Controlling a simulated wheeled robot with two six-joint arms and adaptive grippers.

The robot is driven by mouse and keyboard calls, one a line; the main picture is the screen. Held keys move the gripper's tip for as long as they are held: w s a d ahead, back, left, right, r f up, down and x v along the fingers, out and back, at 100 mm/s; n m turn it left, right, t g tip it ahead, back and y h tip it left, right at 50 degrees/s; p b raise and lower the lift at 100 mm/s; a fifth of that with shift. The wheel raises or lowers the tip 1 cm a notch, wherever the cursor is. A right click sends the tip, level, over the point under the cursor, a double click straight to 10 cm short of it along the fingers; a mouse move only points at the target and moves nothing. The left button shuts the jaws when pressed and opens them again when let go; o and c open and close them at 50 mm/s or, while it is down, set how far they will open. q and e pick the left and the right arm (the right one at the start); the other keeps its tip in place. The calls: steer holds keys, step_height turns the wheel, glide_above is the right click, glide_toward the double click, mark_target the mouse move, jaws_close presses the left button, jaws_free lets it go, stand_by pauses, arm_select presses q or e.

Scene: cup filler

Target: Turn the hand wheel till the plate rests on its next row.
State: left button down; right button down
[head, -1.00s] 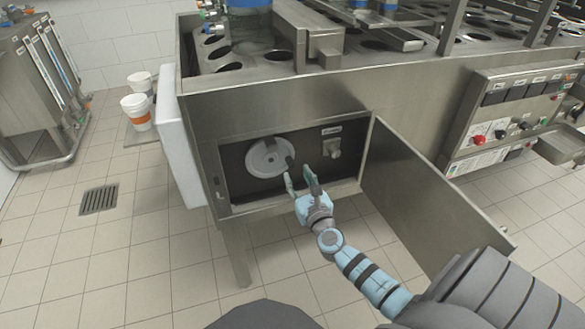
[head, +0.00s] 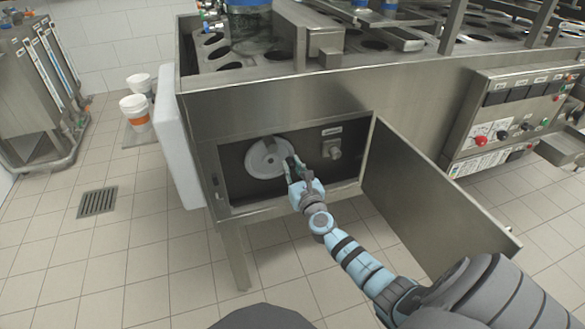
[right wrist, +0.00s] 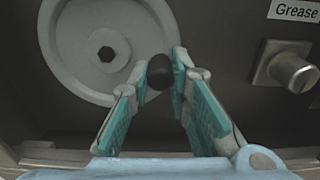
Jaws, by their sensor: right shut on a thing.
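The grey hand wheel (head: 264,160) is mounted inside the open compartment at the machine's lower front. It fills the upper left of the right wrist view (right wrist: 85,50), where its hub and dark knob (right wrist: 159,72) show. My right gripper (head: 296,163) is at the wheel's right side. In the right wrist view its fingers (right wrist: 160,75) are on either side of the knob, shut on it. The plate with round holes (head: 225,60) is on top of the machine; how it sits on its row cannot be told from here. My left gripper is not in view.
A knob under a label (head: 333,150) is right of the wheel; in the right wrist view the label reads "Grease" (right wrist: 294,10). The open door (head: 430,205) stands to the right of my right arm. White buckets (head: 135,107) stand at the left.

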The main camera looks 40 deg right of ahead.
steer(key=shift+f+m, duration=0.2)
steer(key=shift+m, duration=0.2)
steer(key=c, duration=1.6)
jaws_free()
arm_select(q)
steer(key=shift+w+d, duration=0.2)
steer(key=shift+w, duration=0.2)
arm_select(e)
steer(key=shift+o, duration=0.6)
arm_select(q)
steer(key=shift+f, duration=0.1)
arm_select(e)
steer(key=v, duration=1.2)
